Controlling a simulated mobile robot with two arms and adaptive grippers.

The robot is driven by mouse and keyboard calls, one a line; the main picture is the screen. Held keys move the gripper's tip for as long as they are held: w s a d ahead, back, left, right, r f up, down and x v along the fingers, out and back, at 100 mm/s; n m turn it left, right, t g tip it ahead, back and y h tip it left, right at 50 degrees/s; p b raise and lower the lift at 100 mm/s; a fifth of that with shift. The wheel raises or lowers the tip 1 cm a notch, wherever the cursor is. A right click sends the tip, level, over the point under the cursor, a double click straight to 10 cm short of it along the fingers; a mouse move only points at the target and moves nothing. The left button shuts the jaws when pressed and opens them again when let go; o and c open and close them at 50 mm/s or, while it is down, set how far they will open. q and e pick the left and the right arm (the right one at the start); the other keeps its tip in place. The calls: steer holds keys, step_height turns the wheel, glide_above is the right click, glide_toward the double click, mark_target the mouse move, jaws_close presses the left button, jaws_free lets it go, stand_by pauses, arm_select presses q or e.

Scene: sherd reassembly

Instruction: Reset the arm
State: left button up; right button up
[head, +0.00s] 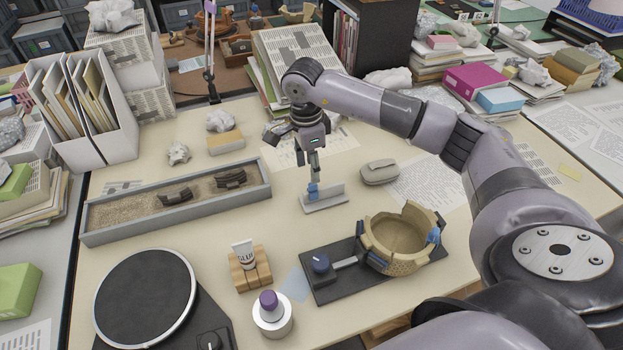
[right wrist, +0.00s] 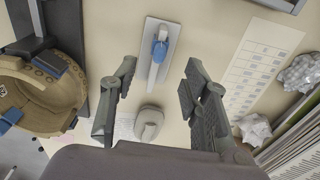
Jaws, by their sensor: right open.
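My right arm reaches in from the right in the head view, and its gripper (head: 314,172) points down over a small pale plate (head: 333,199) with a blue piece (head: 313,191) on it. In the right wrist view the gripper (right wrist: 157,82) shows its two fingers well apart with nothing between them. The pale plate (right wrist: 151,75) and blue piece (right wrist: 160,47) lie beyond the fingertips there. In the head view I cannot tell the exact gap between the fingers and the blue piece. My left gripper is not in view.
A broken tan pot (head: 383,262) with blue clips sits on a dark holder (head: 325,289) to the right. A grey computer-mouse-like object (head: 380,172) is near the gripper. A sand tray (head: 125,221) with dark sherds, glue tube (head: 243,254), purple-capped jar (head: 272,317) and turntable (head: 145,296) stand left.

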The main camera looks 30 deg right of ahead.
steer(key=shift+a+r, duration=0.1)
steer(key=shift+r, duration=1.7)
